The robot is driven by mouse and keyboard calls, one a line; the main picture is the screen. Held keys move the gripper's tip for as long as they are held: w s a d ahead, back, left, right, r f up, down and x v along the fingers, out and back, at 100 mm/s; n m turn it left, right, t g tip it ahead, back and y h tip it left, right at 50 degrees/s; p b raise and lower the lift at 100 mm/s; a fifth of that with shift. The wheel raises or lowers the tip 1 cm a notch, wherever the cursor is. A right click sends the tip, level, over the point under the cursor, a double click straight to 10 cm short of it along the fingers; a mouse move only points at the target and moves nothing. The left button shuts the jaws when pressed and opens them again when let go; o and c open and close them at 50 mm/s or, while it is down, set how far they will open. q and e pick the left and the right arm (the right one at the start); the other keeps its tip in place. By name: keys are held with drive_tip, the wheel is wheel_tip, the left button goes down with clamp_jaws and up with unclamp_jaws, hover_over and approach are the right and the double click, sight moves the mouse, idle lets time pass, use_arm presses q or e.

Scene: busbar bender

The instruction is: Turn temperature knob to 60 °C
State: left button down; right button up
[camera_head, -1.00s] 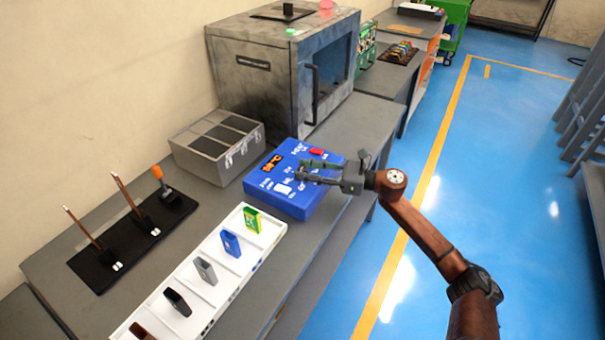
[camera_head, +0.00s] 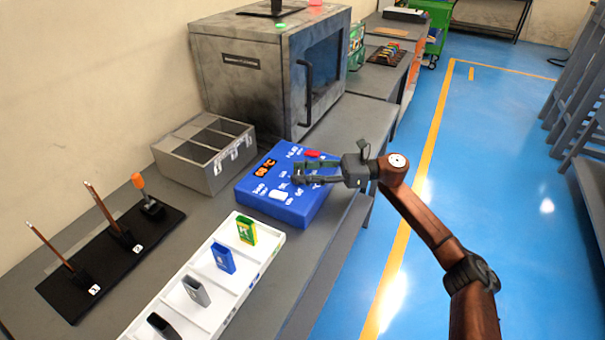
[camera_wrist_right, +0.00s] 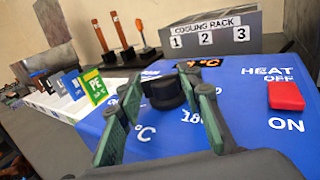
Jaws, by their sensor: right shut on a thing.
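The blue control box (camera_head: 318,203) stands on the bench and also fills much of the right wrist view (camera_wrist_right: 245,105). Its orange display (camera_head: 265,168) shows a reading in °C whose digits are too blurred to be sure of. The dark round temperature knob (camera_wrist_right: 168,92) sits on the box top, with "180" and "°C" printed around it. My right gripper (camera_head: 297,173) reaches over the box from the right. In the wrist view its green-padded fingers (camera_wrist_right: 163,88) are shut on the knob, one pair on each side. The knob is mostly hidden in the head view. My left gripper is not in view.
A red heat switch (camera_wrist_right: 286,96) is near the gripper on the box. A grey cooling rack (camera_head: 212,172), an oven (camera_head: 240,90), a white sample tray (camera_head: 190,318) and a black tool stand (camera_head: 60,290) are around it.

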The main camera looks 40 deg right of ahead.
idle(0.3)
drive_tip(key=o, duration=1.2)
drive_tip(key=shift+c, duration=0.2)
drive_tip(key=shift+s+d, duration=0.1)
drive_tip(key=shift+d, duration=0.05)
drive_tip(key=v, duration=1.1)
drive_tip(key=shift+s+d, duration=0.15)
drive_tip(key=shift+d, duration=0.1)
